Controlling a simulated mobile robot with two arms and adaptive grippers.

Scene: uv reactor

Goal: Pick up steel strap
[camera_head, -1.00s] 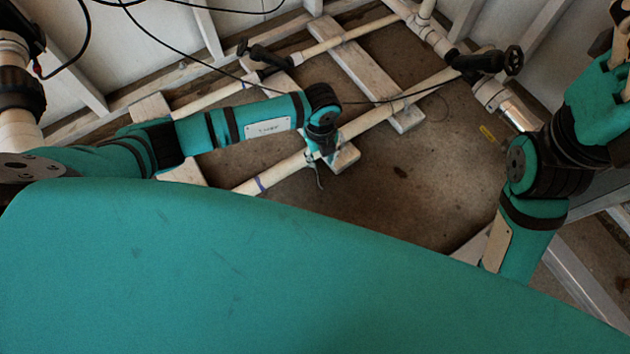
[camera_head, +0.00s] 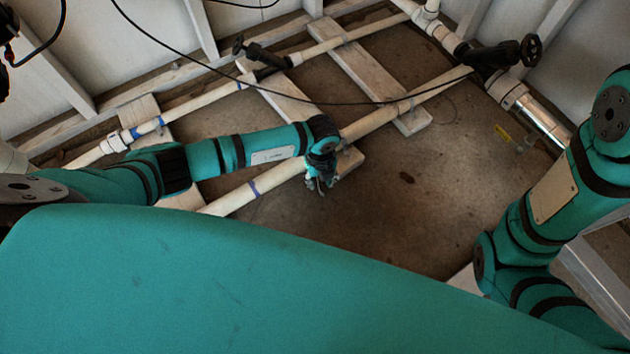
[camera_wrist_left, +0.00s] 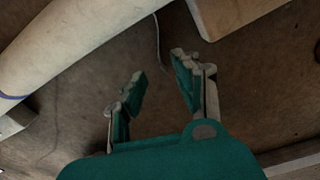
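My left gripper (camera_head: 321,187) hangs at the end of my left arm, low over the brown floor beside the long white pipe. In the left wrist view its two fingers (camera_wrist_left: 160,88) are spread apart with nothing between them. A thin, grey, curved strip (camera_wrist_left: 158,40) lies past the fingertips, near the gap between them, beside the pipe; it may be the steel strap, but it is too small to be sure. I cannot make it out in the head view. My right arm shows at the right edge, but its gripper is not in view.
The white pipe (camera_head: 365,124) runs diagonally over wooden planks (camera_head: 375,85). A second pipe (camera_head: 345,38) with a black valve (camera_head: 262,57) runs along the wall. Another black valve (camera_head: 495,56) stands at the upper right. A black cable (camera_head: 330,102) crosses above. The floor (camera_head: 400,200) right of my left gripper is clear.

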